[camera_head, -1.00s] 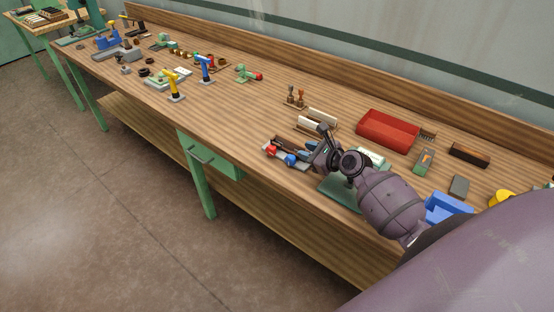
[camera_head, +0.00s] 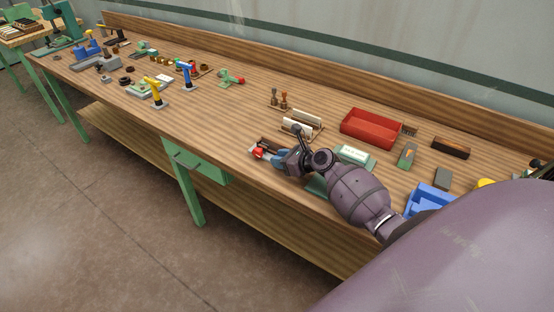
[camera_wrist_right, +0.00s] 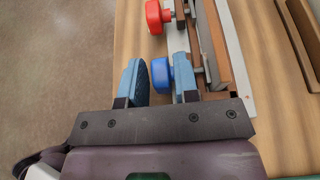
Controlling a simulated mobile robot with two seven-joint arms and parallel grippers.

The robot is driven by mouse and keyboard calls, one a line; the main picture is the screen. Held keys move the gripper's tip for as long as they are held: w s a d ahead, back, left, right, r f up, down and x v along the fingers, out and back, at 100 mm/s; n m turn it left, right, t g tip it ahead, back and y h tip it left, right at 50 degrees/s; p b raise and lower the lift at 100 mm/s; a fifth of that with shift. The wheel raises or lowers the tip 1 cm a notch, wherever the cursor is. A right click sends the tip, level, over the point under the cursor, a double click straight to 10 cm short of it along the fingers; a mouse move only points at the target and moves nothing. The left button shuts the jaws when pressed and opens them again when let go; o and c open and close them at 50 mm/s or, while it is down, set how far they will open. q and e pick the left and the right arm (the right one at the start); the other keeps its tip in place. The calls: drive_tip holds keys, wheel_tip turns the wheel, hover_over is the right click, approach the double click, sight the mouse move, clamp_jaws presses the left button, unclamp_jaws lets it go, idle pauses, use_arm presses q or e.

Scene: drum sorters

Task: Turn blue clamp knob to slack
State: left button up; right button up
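The blue clamp knob (camera_wrist_right: 162,75) shows in the right wrist view, on a short shaft at the left side of a clamp with wooden strips (camera_wrist_right: 213,45). My right gripper (camera_wrist_right: 158,70) is open, with one blue finger on each side of the blue knob. The right finger overlaps the knob's shaft side in the picture; I cannot tell whether either finger touches it. A red knob (camera_wrist_right: 154,17) sits farther along the same clamp. In the head view my right gripper (camera_head: 279,158) covers the blue knob, and the red knob (camera_head: 257,153) shows beside it. My left gripper is not in view.
A rack of white rolls (camera_head: 300,127) stands behind the clamp. A red bin (camera_head: 371,129), a pale green box (camera_head: 355,155) and a blue bin (camera_head: 428,199) lie to the right. The wooden bench (camera_head: 220,130) is clear left of the clamp. Its front edge is close.

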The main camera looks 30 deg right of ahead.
drive_tip(key=shift+w+a+f, duration=0.25)
drive_tip(key=shift+w+a, duration=0.05)
drive_tip(key=shift+w, duration=0.3)
drive_tip(key=shift+c, duration=0.3)
clamp_jaws()
